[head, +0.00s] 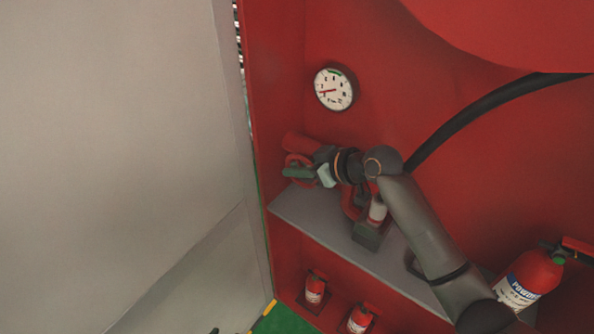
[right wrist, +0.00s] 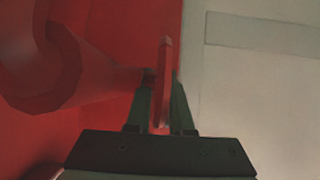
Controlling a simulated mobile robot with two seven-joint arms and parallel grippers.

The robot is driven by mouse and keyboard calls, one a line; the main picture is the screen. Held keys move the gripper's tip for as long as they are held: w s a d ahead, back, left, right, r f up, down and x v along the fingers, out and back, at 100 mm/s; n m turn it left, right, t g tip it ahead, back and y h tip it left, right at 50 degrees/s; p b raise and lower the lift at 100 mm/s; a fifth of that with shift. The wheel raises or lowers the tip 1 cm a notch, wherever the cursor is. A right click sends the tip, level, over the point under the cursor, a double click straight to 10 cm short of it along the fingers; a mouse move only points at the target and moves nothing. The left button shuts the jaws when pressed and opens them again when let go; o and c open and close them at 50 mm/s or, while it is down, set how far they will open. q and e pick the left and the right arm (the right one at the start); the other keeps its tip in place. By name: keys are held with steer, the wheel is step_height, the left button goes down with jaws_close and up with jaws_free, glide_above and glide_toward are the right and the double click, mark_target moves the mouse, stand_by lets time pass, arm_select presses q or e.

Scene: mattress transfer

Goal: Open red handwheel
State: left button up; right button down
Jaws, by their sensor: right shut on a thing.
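The red handwheel (head: 292,160) sits on a red pipe (head: 297,142) at the left side of the red cabinet, above the grey shelf. My right gripper (head: 300,173) reaches it from the right and covers part of it in the head view. In the right wrist view, the wheel's rim (right wrist: 164,75) stands edge-on between the two green fingers of the gripper (right wrist: 161,100). The gripper is shut on the rim. The red pipe (right wrist: 90,80) runs in from the left to the wheel. My left gripper is not in view.
A round gauge (head: 334,89) is on the back wall above the wheel. A grey shelf (head: 318,222) lies below. Fire extinguishers stand on the cabinet floor (head: 315,288) and at right (head: 530,278). A black hose (head: 480,108) crosses the right. A pale panel (head: 120,130) fills the left.

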steer(key=shift+r, duration=0.15)
steer(key=c, duration=0.8)
jaws_free()
steer(key=v, duration=1.2)
steer(key=shift+d+b, duration=0.25)
steer(key=shift+b, duration=0.2)
steer(key=shift+s, duration=0.1)
